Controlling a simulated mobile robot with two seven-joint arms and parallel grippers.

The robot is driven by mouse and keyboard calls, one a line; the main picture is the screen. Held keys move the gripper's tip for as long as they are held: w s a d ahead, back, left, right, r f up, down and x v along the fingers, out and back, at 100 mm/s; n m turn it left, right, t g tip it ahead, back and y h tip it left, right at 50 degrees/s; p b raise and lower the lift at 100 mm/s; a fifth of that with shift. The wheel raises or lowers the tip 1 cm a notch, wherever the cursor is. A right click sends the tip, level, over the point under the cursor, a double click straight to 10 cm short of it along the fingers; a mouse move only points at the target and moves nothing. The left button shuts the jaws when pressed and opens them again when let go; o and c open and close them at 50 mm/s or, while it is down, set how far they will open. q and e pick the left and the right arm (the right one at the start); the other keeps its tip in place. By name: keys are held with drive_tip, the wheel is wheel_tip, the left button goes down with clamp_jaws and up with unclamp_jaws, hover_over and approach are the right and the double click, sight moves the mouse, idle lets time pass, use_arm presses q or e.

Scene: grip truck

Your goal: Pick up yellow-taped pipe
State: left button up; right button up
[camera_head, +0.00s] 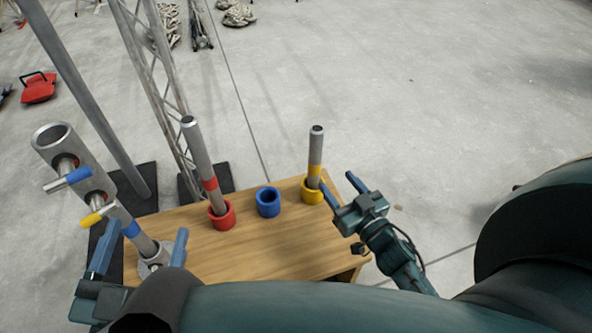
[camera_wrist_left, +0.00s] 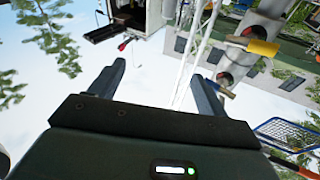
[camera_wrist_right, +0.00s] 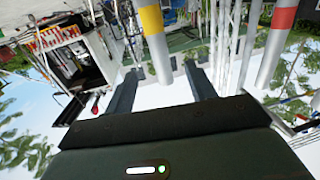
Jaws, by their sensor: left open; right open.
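The yellow-taped pipe (camera_head: 316,146) is a grey metal tube with a yellow band, standing upright in a yellow cup (camera_head: 311,194) on the wooden table's far right part. In the right wrist view the yellow-taped pipe (camera_wrist_right: 159,56) appears between the fingers, beyond their tips. My right gripper (camera_head: 341,184) is open and empty, just right of the pipe and cup; contact cannot be told. My left gripper (camera_head: 145,236) is open at the table's left end, its fingers on either side of a grey flange in the picture. Whether it touches anything is unclear.
A red-taped pipe (camera_head: 200,155) stands in a red cup (camera_head: 222,221). An empty blue cup (camera_head: 268,201) sits between the cups. A grey tube fixture (camera_head: 92,178) with blue and yellow handles and a truss (camera_head: 158,80) stand at left. Bare wooden table (camera_head: 275,250) lies in front.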

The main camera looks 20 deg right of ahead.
sight(318, 162)
drive_tip(key=w, duration=0.2)
drive_tip(key=w+b, duration=0.1)
drive_tip(key=w, duration=0.2)
drive_tip(key=w+b, duration=0.1)
drive_tip(key=w, duration=0.2)
drive_tip(key=shift+w+a+f, duration=0.25)
drive_tip(key=shift+a+f, duration=0.1)
drive_tip(key=shift+a, duration=0.05)
drive_tip(key=shift+w+f+b, duration=0.3)
drive_tip(key=shift+w+b, duration=0.15)
drive_tip(key=shift+w, duration=0.05)
drive_tip(key=shift+w+f+b, duration=0.25)
drive_tip(key=shift+w+b, duration=0.2)
drive_tip(key=shift+w, duration=0.05)
drive_tip(key=shift+w+f+b, duration=0.1)
drive_tip(key=shift+w+b, duration=0.35)
drive_tip(key=shift+w, duration=0.75)
drive_tip(key=shift+w+a, duration=0.1)
drive_tip(key=shift+w, duration=0.3)
use_arm(q)
drive_tip(key=shift+w+r+m+t+h, duration=0.3)
drive_tip(key=shift+r+m+t+h, duration=0.1)
drive_tip(key=shift+r+h, duration=0.2)
drive_tip(key=shift+w+r+m+t+h, duration=0.3)
drive_tip(key=shift+r+t+h, duration=0.1)
drive_tip(key=shift+r+h, duration=0.15)
use_arm(e)
drive_tip(key=c, duration=1.2)
